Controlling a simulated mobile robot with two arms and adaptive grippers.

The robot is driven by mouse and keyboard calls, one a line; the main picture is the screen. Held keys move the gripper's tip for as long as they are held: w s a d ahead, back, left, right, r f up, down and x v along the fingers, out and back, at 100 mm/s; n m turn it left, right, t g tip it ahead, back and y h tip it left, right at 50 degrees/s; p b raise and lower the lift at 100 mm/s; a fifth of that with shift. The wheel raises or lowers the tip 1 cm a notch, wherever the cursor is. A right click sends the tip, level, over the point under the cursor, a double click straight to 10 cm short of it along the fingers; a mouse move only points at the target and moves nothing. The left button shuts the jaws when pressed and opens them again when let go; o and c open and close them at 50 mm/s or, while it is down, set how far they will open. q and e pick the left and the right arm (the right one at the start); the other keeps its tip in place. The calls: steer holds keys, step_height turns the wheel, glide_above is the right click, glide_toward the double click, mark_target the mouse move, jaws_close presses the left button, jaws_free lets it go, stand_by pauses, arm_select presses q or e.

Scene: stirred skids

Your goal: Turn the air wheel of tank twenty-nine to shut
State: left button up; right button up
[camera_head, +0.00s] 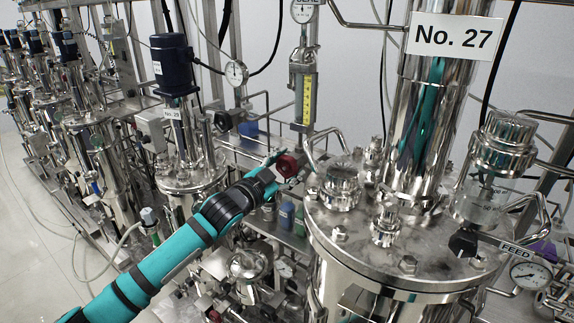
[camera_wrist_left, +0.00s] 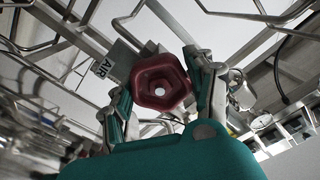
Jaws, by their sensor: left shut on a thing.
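The red air wheel (camera_head: 288,165) shows in the head view between the tank labelled No. 27 and the smaller tank labelled 29 (camera_head: 192,180). My left gripper (camera_head: 277,167) reaches it from the lower left and is shut on it. In the left wrist view the dark red wheel (camera_wrist_left: 160,82) sits between the two fingers of my left gripper (camera_wrist_left: 162,92), one on each side. A tag reading AIR (camera_wrist_left: 103,68) is behind it at the upper left. The wheel's turn position cannot be told. My right gripper is not in view.
Tank No. 27 (camera_head: 385,262) stands close on the right, with fittings on its lid. A flowmeter with a yellow scale (camera_head: 306,98) rises just above the wheel. A pressure gauge (camera_head: 236,73) and thin pipes are behind. Small bottles (camera_head: 286,213) stand below my gripper.

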arm_select(q)
steer(key=m+p, duration=0.2)
steer(key=m, duration=0.4)
steer(key=shift+m, duration=0.3)
steer(key=m+p, duration=0.1)
steer(key=m, duration=0.2)
steer(key=shift+f+m, duration=0.1)
steer(key=shift+m, duration=1.1)
steer(key=shift+f, duration=0.15)
steer(key=o, duration=0.9)
steer(key=shift+o, duration=1.3)
steer(key=shift+s+r, duration=0.1)
steer(key=shift+r, duration=0.1)
steer(key=v, duration=1.2)
